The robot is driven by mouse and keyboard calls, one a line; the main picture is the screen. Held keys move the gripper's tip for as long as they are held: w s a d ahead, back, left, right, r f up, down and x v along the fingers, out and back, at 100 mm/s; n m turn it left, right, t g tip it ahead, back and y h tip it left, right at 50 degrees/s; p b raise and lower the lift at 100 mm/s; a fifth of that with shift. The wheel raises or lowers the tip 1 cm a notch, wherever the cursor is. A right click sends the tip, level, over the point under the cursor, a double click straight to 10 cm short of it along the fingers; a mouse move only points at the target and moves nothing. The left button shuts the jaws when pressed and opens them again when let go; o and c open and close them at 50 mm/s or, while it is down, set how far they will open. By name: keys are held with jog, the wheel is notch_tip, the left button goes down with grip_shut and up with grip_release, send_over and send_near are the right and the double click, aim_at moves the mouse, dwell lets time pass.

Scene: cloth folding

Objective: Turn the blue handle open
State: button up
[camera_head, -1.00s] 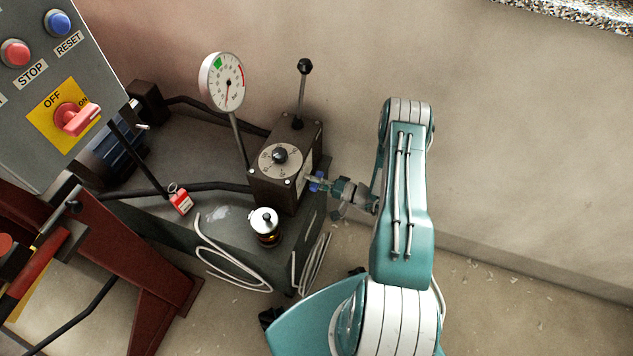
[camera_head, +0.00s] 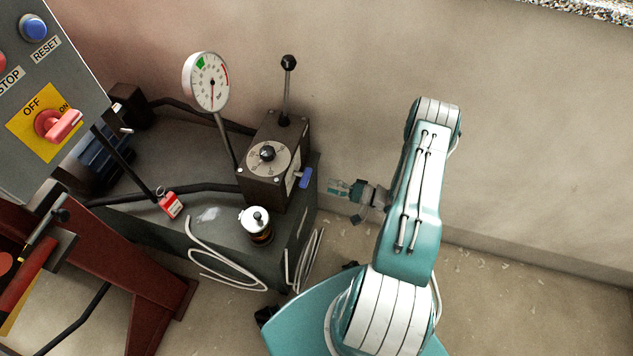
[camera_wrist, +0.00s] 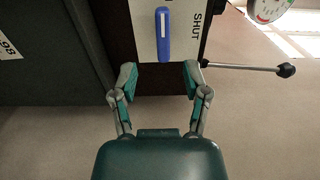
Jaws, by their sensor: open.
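The blue handle (camera_head: 305,178) is on the right side of the dark valve box (camera_head: 290,140). In the wrist view the blue handle (camera_wrist: 163,35) stands in line with the picture's vertical on a pale plate (camera_wrist: 185,48), with the word SHUT to its right. My gripper (camera_head: 336,187) is a short way to the right of the handle, apart from it and empty. In the wrist view my gripper (camera_wrist: 160,78) has its fingers spread, with the handle's near end just beyond and between them.
A dial gauge (camera_head: 212,82) and a black-knobbed lever (camera_head: 288,90) rise by the box. A small capped jar (camera_head: 257,225) and a red tag (camera_head: 170,204) are on the dark cabinet (camera_head: 215,218). A control panel (camera_head: 45,90) stands at left. The wall side at right is clear.

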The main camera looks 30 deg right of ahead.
jog(key=v, duration=0.3)
dwell(0.5)
jog(key=w+a+r+n+g+h, duration=0.1)
jog(key=a+r+n+g, duration=0.4)
jog(key=r, duration=0.7)
jog(key=a+r+n+g+h, duration=0.15)
jog(key=a+r+g, duration=0.5)
jog(key=r, duration=0.65)
jog(key=s+a+r+n+t+h, duration=0.1)
jog(key=s+a+r+t+h, duration=0.1)
jog(key=s+r+h, duration=0.3)
jog(key=s+a+r+n+t+h, duration=0.1)
jog(key=s+a+r+h, duration=0.3)
jog(key=s+r, duration=0.6)
notch_tip(320, 180, up, 4)
jog(key=shift+a+r+t+h, duration=0.2)
jog(key=shift+a+t+h, duration=0.1)
jog(key=shift+t+h, duration=0.35)
jog(key=shift+n, duration=0.25)
